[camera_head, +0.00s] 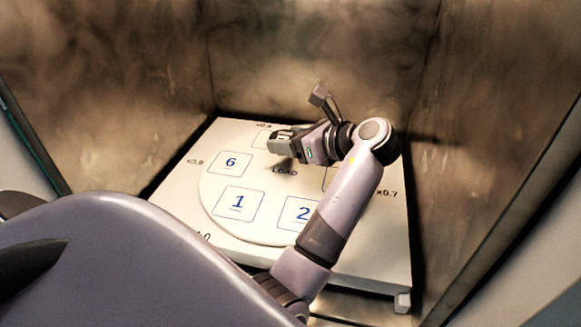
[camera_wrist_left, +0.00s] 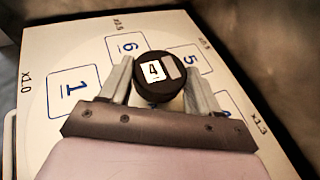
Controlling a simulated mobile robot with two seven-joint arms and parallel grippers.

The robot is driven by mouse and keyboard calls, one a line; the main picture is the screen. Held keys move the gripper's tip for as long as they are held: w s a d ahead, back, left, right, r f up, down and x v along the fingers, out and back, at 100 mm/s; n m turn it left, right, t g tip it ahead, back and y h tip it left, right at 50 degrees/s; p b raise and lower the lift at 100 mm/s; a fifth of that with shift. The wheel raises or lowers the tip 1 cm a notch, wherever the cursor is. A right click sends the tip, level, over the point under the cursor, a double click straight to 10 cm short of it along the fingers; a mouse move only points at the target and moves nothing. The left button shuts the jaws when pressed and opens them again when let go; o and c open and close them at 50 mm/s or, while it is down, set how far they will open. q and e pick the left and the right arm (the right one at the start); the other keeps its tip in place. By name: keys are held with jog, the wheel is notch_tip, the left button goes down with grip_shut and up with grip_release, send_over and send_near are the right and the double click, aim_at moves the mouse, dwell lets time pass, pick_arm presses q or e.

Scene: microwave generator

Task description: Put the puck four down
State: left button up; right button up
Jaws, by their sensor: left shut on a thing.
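The puck four (camera_wrist_left: 152,71) is a black round puck with a white label "4" and a grey patch on top. It sits between the two grey fingers of my left gripper (camera_wrist_left: 160,85), which is shut on it. In the head view my left gripper (camera_head: 283,145) is over the far part of the round white plate (camera_head: 285,233), past the word LOAD, and mostly hides the puck. The plate has numbered squares; 6 (camera_head: 231,163), 1 (camera_head: 239,205) and 2 (camera_head: 298,214) show. Whether the puck touches the plate I cannot tell. My right gripper is out of view.
The plate lies on a square white base (camera_head: 375,262) marked with multipliers along its edges. Stained metal walls (camera_head: 320,60) stand close at the back and both sides. Square 5 (camera_wrist_left: 190,57) is clear beside the puck in the wrist view.

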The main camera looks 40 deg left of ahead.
aim_at(291, 175)
pick_arm(q)
notch_tip(291, 175, down, 6)
jog(key=shift+f+b, duration=0.1)
jog(key=shift+b, duration=0.35)
jog(key=shift+f, duration=0.2)
jog(key=shift+r, duration=0.1)
jog(key=o, duration=1.1)
jog(key=shift+o, duration=0.4)
